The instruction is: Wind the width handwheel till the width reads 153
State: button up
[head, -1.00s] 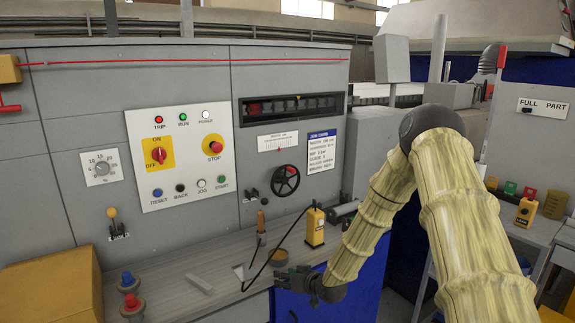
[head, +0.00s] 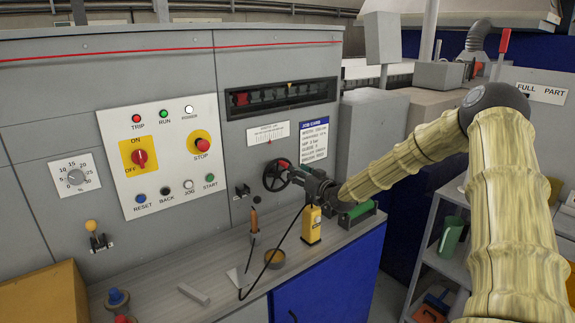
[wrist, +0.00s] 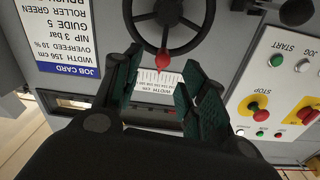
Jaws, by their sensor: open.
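The width handwheel (head: 271,181) is a black spoked wheel on the grey panel. Its red knob (wrist: 163,63) shows at the wheel's scale-side edge in the wrist view. My gripper (head: 299,174) is just in front of the wheel, at its right in the head view. In the wrist view its two green-padded fingers are apart, with the knob seen between their tips; I cannot tell whether they touch it. The white width scale (head: 268,133) is above the wheel; it also shows between the fingers in the wrist view (wrist: 158,84). Its reading is too small to tell.
A job card (head: 314,141) right of the scale seems to read width 156 cm. The switch panel (head: 165,155) is to the left.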

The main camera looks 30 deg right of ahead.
aim_at(285, 165)
jog(key=w, duration=0.1)
jog(key=w+a+p, duration=0.1)
jog(key=w, duration=0.1)
jog(key=shift+w+r, duration=0.2)
jog(key=w, duration=0.2)
jog(key=w+p, duration=0.1)
jog(key=shift+w+d+f, duration=0.2)
jog(key=shift+d, duration=0.1)
jog(key=shift+w+a+p, duration=0.3)
jog(key=shift+w, duration=0.6)
jog(key=shift+d, duration=0.1)
jog(key=shift+d, duration=0.1)
jog(key=shift+c, duration=0.2)
